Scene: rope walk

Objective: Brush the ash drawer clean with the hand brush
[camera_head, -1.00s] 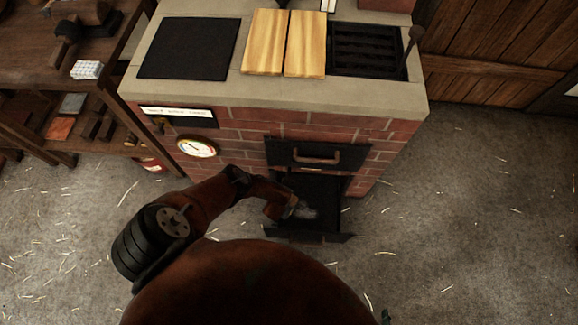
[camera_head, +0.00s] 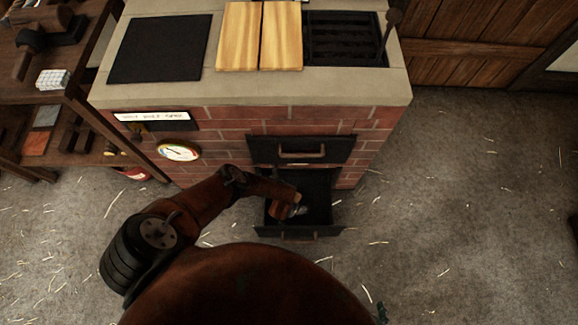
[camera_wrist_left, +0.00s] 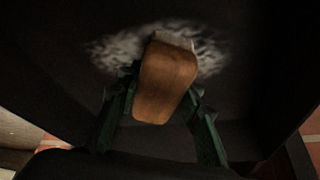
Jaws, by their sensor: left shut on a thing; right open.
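The ash drawer (camera_head: 300,232) is pulled out of the brick stove, low at its front. In the left wrist view, a grey-white ash patch (camera_wrist_left: 110,50) lies on the dark drawer floor. Part of the ash also shows in the head view (camera_head: 301,210). My left gripper (camera_wrist_left: 165,105) reaches into the drawer and is shut on the brown wooden hand brush (camera_wrist_left: 168,80). The brush's pale bristle end is over the ash; contact is unclear. Only a small green part of my right gripper (camera_head: 382,312) shows at the bottom edge, away from the drawer; it is open.
The brick stove (camera_head: 230,135) rises behind the drawer, with a handled black door (camera_head: 300,150) just above it. Two wooden boards (camera_head: 260,40) lie on the stove top. A wooden shelf (camera_head: 60,100) stands at the left. The straw-strewn floor at the right is clear.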

